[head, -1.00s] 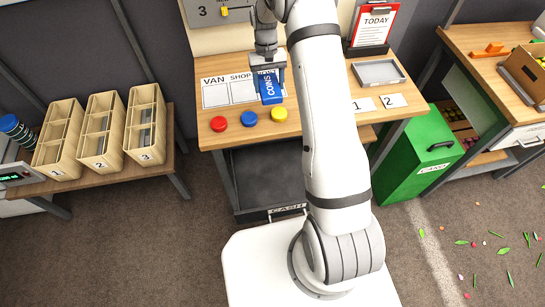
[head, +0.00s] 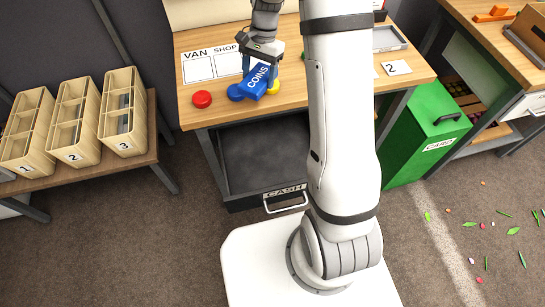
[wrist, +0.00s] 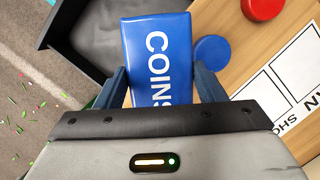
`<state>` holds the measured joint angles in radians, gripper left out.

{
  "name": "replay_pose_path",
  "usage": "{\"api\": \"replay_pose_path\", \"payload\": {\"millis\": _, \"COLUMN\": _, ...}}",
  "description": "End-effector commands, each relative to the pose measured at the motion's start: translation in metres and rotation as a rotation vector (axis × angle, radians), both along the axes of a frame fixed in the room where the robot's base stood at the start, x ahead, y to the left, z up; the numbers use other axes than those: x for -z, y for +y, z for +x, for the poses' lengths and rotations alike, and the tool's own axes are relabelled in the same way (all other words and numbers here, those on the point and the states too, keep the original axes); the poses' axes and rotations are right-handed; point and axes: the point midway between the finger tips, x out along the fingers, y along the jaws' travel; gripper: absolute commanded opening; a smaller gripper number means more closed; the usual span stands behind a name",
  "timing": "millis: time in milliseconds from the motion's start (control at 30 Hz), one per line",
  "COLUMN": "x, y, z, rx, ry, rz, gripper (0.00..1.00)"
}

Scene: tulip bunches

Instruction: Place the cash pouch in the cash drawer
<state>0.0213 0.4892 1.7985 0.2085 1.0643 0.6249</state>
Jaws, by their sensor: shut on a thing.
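The cash pouch is a blue block marked COINS (head: 257,80), and it also fills the middle of the wrist view (wrist: 157,55). My gripper (head: 262,62) is shut on it, one finger on each side. The pouch is tilted in the head view and held above the front part of the table, over the coloured discs. The cash drawer (head: 265,158), dark grey and labelled CASH, stands open below the table front. Its visible floor is bare. The drawer (wrist: 90,30) also shows at the upper left of the wrist view. My arm hides the drawer's right side.
A red disc (head: 202,99), a blue disc (head: 235,92) and a yellow disc (head: 273,87) lie near the table's front edge (head: 225,118). A green CARD bin (head: 425,135) stands right of the table. Numbered wooden racks (head: 75,120) stand at left.

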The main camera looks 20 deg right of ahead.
Motion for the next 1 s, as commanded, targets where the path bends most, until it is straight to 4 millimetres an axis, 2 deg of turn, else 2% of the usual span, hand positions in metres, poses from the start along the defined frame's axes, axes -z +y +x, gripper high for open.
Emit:
{"api": "replay_pose_path", "payload": {"millis": 33, "x": 0.021, "y": 0.001, "z": -0.01, "rx": 0.077, "ry": -0.003, "rz": 0.0, "gripper": 0.35}}
{"api": "replay_pose_path", "payload": {"millis": 300, "x": 0.057, "y": 0.009, "z": -0.057, "rx": 0.501, "ry": -0.004, "rz": 0.002, "gripper": 0.35}}
{"api": "replay_pose_path", "payload": {"millis": 500, "x": 0.075, "y": 0.014, "z": -0.081, "rx": 0.719, "ry": -0.004, "rz": 0.002, "gripper": 0.35}}
{"api": "replay_pose_path", "payload": {"millis": 667, "x": 0.081, "y": 0.016, "z": -0.089, "rx": 0.794, "ry": -0.001, "rz": 0.001, "gripper": 0.35}}
{"api": "replay_pose_path", "payload": {"millis": 767, "x": 0.094, "y": 0.016, "z": -0.091, "rx": 0.808, "ry": 0.003, "rz": 0.0, "gripper": 0.35}}
{"api": "replay_pose_path", "payload": {"millis": 1000, "x": 0.157, "y": 0.016, "z": -0.091, "rx": 0.808, "ry": 0.006, "rz": -0.002, "gripper": 0.35}}
